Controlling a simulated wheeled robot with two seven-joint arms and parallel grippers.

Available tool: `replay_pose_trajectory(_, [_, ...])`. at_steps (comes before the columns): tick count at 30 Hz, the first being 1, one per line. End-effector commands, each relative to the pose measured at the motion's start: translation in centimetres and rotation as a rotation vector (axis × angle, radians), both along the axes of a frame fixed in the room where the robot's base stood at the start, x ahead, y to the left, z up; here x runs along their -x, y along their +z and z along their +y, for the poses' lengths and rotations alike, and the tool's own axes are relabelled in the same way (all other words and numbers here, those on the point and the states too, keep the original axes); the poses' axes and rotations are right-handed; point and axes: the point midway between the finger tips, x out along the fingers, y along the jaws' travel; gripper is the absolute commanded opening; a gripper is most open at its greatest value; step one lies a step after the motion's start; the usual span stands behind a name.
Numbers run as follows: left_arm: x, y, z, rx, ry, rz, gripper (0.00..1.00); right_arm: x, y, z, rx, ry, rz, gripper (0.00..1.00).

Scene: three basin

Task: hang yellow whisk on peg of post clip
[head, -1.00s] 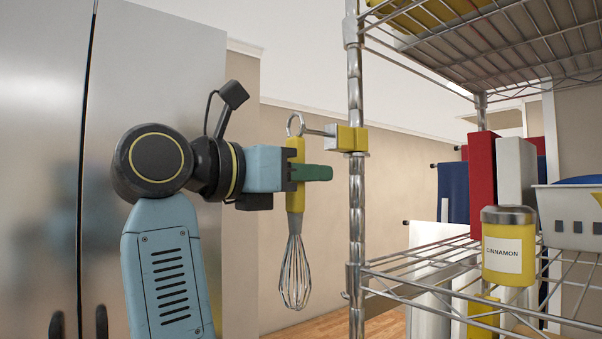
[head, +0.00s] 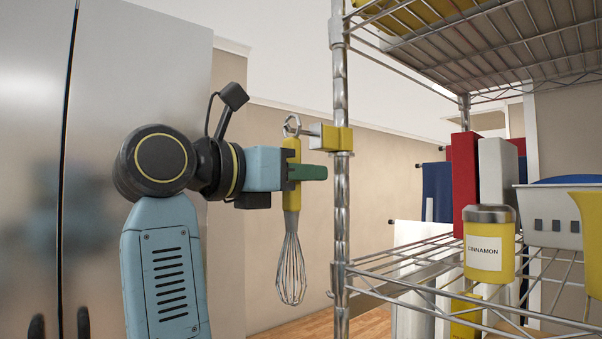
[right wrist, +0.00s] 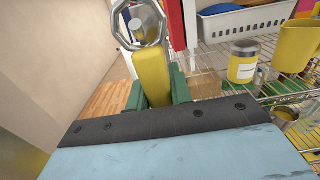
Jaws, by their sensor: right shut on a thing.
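The yellow whisk (head: 292,198) hangs upright, its wire head down and its metal ring up. My right gripper (head: 306,172) is shut on its yellow handle, with green fingers on both sides in the right wrist view (right wrist: 155,92). The yellow post clip (head: 336,138) is fixed to the chrome shelf post, and its peg (head: 314,130) points left toward the ring. The ring is close to the peg's free end, at about its height. I cannot tell whether the peg passes through the ring. The ring also tops the whisk handle (right wrist: 152,75) in the right wrist view. My left gripper is out of view.
The chrome post (head: 341,215) and wire shelf (head: 400,275) stand just right of my gripper. A cinnamon jar (head: 487,243), a white basket (head: 548,222) and a yellow container (head: 590,240) are on the shelf. A steel cabinet (head: 110,80) is at left.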

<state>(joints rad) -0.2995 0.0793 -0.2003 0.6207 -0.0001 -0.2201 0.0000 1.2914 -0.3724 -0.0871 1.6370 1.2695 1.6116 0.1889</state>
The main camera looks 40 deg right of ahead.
Motion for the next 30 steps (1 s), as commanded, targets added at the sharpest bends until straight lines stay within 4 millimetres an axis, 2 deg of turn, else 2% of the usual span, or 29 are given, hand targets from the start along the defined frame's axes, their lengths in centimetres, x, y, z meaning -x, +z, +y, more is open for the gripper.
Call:
replay_pose_trajectory(19, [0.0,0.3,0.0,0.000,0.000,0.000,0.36,0.0,0.0,-0.1,0.000,0.000,0.000,0.00])
replay_pose_trajectory(30, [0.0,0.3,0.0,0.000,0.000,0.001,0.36,-0.1,0.0,-1.3,-0.001,0.000,0.000,0.00])
